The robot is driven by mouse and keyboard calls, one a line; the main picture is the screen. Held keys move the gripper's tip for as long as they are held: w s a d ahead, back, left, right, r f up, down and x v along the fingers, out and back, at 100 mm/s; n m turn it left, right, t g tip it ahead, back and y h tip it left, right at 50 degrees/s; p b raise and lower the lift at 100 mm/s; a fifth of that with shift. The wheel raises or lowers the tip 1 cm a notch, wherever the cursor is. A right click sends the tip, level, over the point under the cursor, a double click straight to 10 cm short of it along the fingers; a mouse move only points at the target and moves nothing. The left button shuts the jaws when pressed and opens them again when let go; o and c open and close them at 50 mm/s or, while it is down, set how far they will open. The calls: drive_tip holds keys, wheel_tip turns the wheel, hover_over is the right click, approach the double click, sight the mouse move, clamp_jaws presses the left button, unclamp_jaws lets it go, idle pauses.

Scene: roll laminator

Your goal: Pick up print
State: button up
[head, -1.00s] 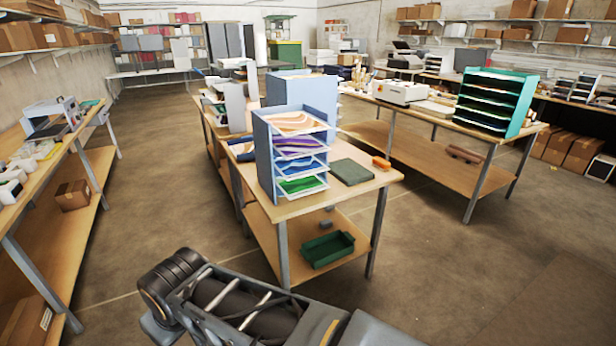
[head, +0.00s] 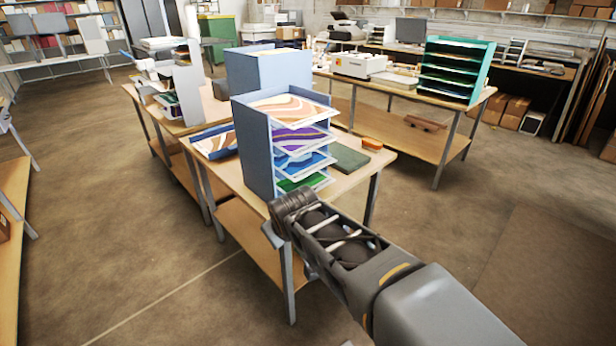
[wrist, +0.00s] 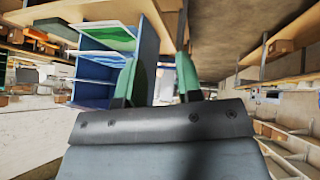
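A blue sorter (head: 256,150) stands on the near table, with prints on its shelves. The top print (head: 290,108) has orange and white waves. Below it are a purple print (head: 298,138), a blue print (head: 302,162) and a green print (head: 302,182). The wrist view, which looks upside down, shows the sorter (wrist: 146,50) beyond my fingers and the green print (wrist: 110,38). My gripper (wrist: 156,80) has two green fingers standing apart with nothing between them. In the head view my arm reaches toward the table's front edge, and its fingers are hidden.
The near table (head: 235,180) also holds a dark green box (head: 346,158) and an orange block (head: 372,144) right of the sorter. Another blue unit (head: 265,70) stands behind. A table with a teal sorter (head: 480,75) is at right.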

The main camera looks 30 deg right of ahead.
drive_tip(key=w+d+f+n+t+h+b, duration=0.1)
drive_tip(key=w+d+f+n+t+b, duration=0.25)
drive_tip(key=w+d, duration=0.4)
drive_tip(key=w+d+f+n+t+h+b, duration=0.1)
drive_tip(key=w+d+f+n+t+b, duration=0.25)
drive_tip(key=w+d, duration=0.4)
drive_tip(key=s+d+f+n+t+y+b, duration=0.1)
drive_tip(key=d+f+n+t+y+b, duration=0.35)
drive_tip(key=d+f+n, duration=0.6)
drive_tip(key=shift+g+y, duration=0.35)
drive_tip(key=shift+y, duration=0.2)
drive_tip(key=shift+w+a+f+p, duration=0.1)
drive_tip(key=shift+w+a+p, duration=0.2)
drive_tip(key=shift+w, duration=1.95)
drive_tip(key=shift+w+a+f+p, duration=0.1)
drive_tip(key=shift+w+a+p, duration=0.2)
drive_tip(key=shift+w, duration=1.9)
drive_tip(key=shift+w+a+f+p, duration=0.15)
drive_tip(key=shift+w+p, duration=0.25)
drive_tip(key=shift+w, duration=1.85)
drive_tip(key=shift+c, duration=0.4)
clamp_jaws()
drive_tip(key=shift+r, duration=0.1)
